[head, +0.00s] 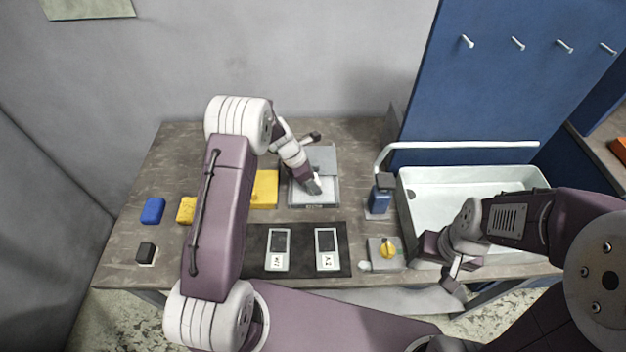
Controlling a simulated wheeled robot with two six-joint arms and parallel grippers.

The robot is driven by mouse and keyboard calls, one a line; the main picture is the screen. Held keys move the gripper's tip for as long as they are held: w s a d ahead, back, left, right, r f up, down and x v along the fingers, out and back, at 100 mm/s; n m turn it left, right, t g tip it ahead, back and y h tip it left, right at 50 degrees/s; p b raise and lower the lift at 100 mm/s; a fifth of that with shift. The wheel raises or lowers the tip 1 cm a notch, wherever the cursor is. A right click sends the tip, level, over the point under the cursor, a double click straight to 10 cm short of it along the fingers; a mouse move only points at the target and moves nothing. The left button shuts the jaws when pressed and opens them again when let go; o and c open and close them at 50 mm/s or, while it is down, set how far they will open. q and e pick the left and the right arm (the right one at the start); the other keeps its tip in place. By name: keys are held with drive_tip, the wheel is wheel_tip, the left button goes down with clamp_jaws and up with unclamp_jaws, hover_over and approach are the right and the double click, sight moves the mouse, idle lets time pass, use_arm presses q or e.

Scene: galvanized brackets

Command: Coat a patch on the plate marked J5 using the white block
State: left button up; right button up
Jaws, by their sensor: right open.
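Two pale plates with dark panels lie on a black mat (342,236); the right plate (326,249) reads like A2, and the left plate's label (276,262) is too small to read surely. I cannot make out J5; my left arm covers the mat's left end. My right gripper (452,276) is open by the table's front edge.
Blue (152,210) and yellow (186,210) blocks and a yellow slab (265,190) lie left. A blue bottle (380,195) and a grey pad with a yellow knob (386,252) stand near the white basin (411,220). A blue pegboard (500,90) rises behind.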

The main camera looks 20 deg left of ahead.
idle(0.5)
use_arm(q)
wheel_tip(320, 180, up, 7)
drive_tip(key=p, duration=0.7)
drive_tip(key=shift+f, duration=0.15)
idle(0.3)
